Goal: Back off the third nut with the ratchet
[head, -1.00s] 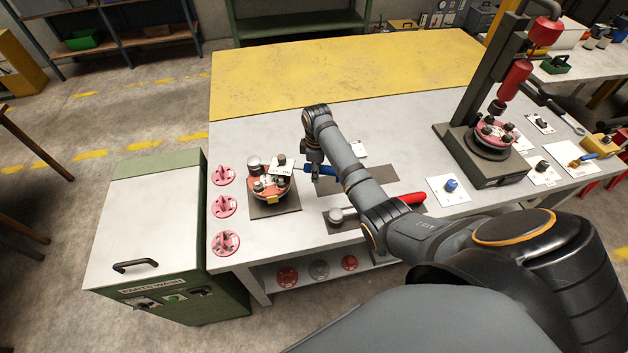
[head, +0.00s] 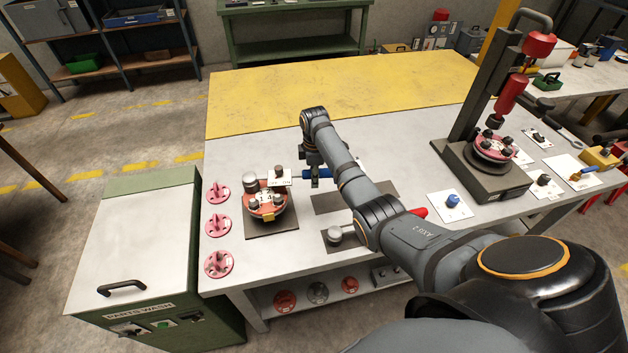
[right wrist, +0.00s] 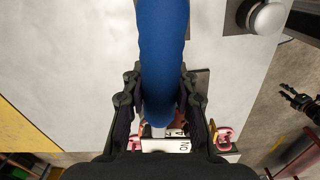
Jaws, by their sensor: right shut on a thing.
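The red flanged spool (head: 265,208) sits on a dark square plate (head: 284,222) at the bench's left, with dark nuts around its top and a yellow tag in front. My right gripper (head: 316,178) is shut on the blue handle of the ratchet (head: 292,175), to the right of the spool. The ratchet's head and white label reach over the spool's back right; I cannot tell whether it touches a nut. In the right wrist view the blue handle (right wrist: 162,60) runs between the fingers. My left gripper (right wrist: 292,100) shows small at that view's right, open and empty.
Several pink flanged parts (head: 219,225) stand along the bench's left edge. A green parts-wash cabinet (head: 135,235) is beside it. A press stand (head: 485,170) holds another spool at right. A round-headed tool (head: 335,235) lies partly under my right arm. The yellow bench area (head: 335,95) is clear.

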